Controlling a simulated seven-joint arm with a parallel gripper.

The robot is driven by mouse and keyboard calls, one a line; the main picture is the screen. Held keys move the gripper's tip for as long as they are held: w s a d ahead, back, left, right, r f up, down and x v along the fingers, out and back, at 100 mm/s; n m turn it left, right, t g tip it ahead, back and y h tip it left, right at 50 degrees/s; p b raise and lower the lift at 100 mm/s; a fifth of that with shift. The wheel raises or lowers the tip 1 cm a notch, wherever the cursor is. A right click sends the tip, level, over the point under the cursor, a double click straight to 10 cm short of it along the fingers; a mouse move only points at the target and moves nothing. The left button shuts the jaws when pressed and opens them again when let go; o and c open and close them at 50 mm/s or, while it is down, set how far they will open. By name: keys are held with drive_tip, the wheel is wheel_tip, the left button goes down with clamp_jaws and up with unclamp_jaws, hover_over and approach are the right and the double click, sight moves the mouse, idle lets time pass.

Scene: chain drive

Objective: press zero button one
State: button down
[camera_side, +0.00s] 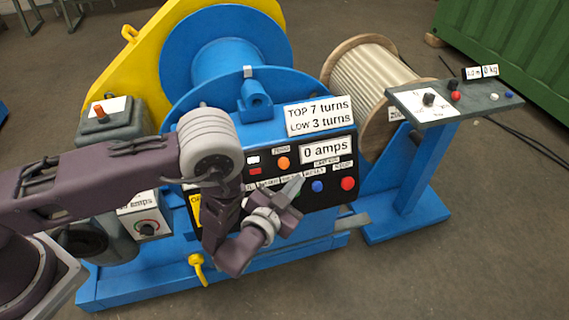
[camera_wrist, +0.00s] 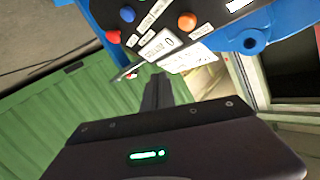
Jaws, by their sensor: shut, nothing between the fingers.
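The black control panel (camera_side: 330,205) on the blue winch carries an orange button (camera_side: 284,162) under a small label that seems to read "ZERO". An orange button also shows at the top of the wrist view (camera_wrist: 187,21). My gripper (camera_side: 294,187) is shut and empty, in front of the panel, below the orange button in the side view. In the wrist view its dark fingers (camera_wrist: 157,92) point up toward the panel, apart from the orange button. My gripper hides part of the panel's lower row.
A blue pedestal (camera_side: 415,165) with a grey control top stands at right. A yellow lever (camera_side: 198,268) projects low at the front.

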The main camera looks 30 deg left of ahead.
sight(284, 163)
drive_tip(key=shift+w+a+f, duration=0.65)
drive_tip(key=shift+w+a, duration=0.3)
drive_tip(key=shift+w+a+f, duration=0.65)
drive_tip(key=shift+w+a, duration=0.25)
drive_tip(key=shift+w+a+f, duration=0.65)
drive_tip(key=shift+w+a, duration=0.3)
drive_tip(key=shift+w+a+f, duration=0.2)
drive_tip(key=shift+w+a, duration=0.05)
drive_tip(key=shift+a, duration=0.05)
drive_tip(key=shift+w+a+f, duration=0.25)
drive_tip(key=shift+w+a, duration=0.05)
drive_tip(key=shift+w, duration=0.05)
idle(1.6)
drive_tip(key=shift+s, duration=0.1)
drive_tip(key=shift+s+d+r, duration=0.45)
drive_tip(key=shift+s+d, duration=0.05)
drive_tip(key=shift+d, duration=0.1)
